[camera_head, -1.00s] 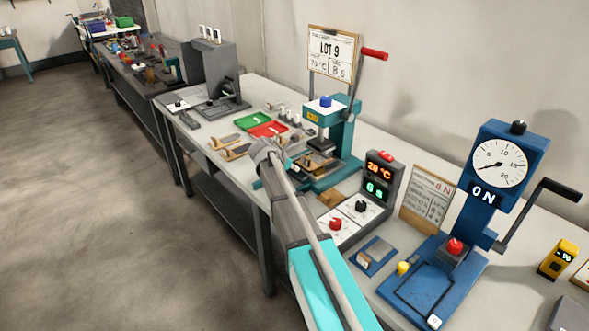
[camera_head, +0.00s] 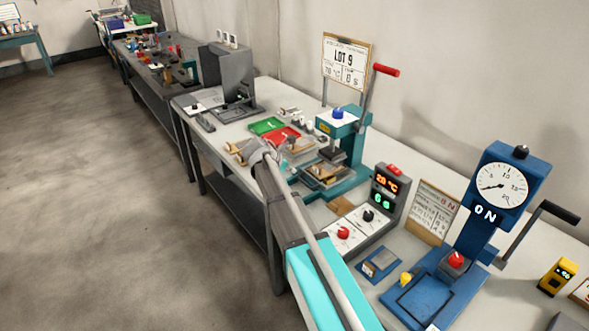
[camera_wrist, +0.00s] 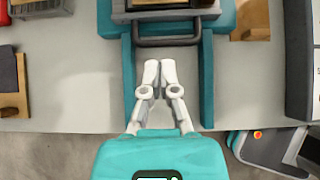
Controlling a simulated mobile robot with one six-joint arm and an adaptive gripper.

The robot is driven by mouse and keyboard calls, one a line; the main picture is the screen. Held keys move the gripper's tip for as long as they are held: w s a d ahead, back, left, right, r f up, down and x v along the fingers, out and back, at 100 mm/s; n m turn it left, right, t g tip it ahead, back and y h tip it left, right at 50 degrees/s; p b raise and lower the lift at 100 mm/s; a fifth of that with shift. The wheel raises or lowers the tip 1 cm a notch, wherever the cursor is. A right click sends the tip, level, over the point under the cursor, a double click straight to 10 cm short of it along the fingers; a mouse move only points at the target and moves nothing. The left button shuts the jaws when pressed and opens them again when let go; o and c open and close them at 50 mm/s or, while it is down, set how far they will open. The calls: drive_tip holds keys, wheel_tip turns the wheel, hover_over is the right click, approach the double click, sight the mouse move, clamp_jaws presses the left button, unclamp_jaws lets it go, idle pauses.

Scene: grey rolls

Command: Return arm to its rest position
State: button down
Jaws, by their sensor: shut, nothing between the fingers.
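My gripper (camera_wrist: 160,72) is shut and empty in the wrist view. Its pale fingertips meet above the light bench top, between the two teal rails of the teal press (camera_wrist: 220,75). A dark handle bar lies just beyond the fingertips. In the head view my arm reaches up from the bottom towards the bench's front edge, beside the teal press (camera_head: 352,150). The gripper's fingers are hidden there behind the arm.
A controller with red and green displays (camera_head: 390,192) and a blue gauge press (camera_head: 500,180) stand to the right. Green (camera_head: 266,125) and red (camera_head: 281,137) trays lie behind my arm. Open floor (camera_head: 110,220) is at left.

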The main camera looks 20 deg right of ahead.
idle(0.4)
drive_tip(key=s+a+m+g+y+p, duration=0.1)
drive_tip(key=s+m+y, duration=0.3)
drive_tip(key=s+m, duration=0.7)
drive_tip(key=s+a+f+m+g+y+p, duration=0.1)
drive_tip(key=s+a+m+g+y+p, duration=0.1)
drive_tip(key=s+m, duration=0.9)
drive_tip(key=shift+s+a+y+p, duration=0.65)
drive_tip(key=shift+s+a+y, duration=0.5)
drive_tip(key=shift+s, duration=2.5)
drive_tip(key=shift+d, duration=0.1)
